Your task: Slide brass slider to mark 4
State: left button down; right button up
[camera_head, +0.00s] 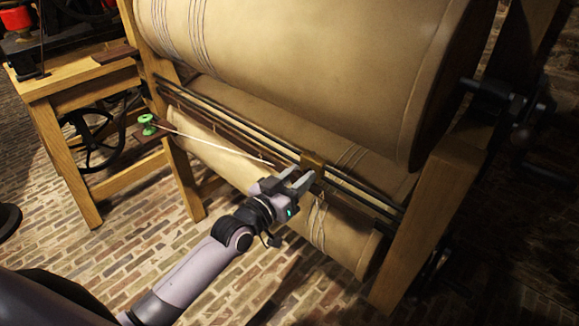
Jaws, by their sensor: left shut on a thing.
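The brass slider (313,162) is a small brown-gold block on the dark twin rails (240,128) that run across the machine below the big roller. My left gripper (298,179) reaches in from below and is shut on the slider's near side. Its fingers hide part of the slider. A pale cord (215,140) runs from a green spool (147,121) at the left to near the slider. I cannot make out any numbered marks. My right gripper is not in view.
A large tan roller (300,60) hangs above the rails, with a lower roller (345,235) beneath them. Wooden posts (428,215) stand at both ends. A wooden bench (65,90) with a red container (17,17) stands at the left. Open brick floor (150,250) lies in front.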

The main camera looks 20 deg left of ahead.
aim_at(317, 190)
pick_arm(q)
jog(key=shift+s+d+f+p, duration=0.1)
jog(key=shift+s+d+p, duration=0.2)
jog(key=shift+d, duration=0.5)
jog(key=shift+s+d+r+p, duration=0.1)
jog(key=shift+s+d+p, duration=0.25)
jog(key=shift+d, duration=0.4)
jog(key=shift+s+d+f+p, duration=0.1)
jog(key=shift+s+d+p, duration=0.2)
jog(key=shift+d, duration=0.5)
jog(key=c, duration=0.7)
grip_release()
jog(key=shift+d, duration=0.1)
jog(key=shift+c, duration=0.2)
jog(key=v, duration=0.7)
jog(key=shift+s, duration=0.15)
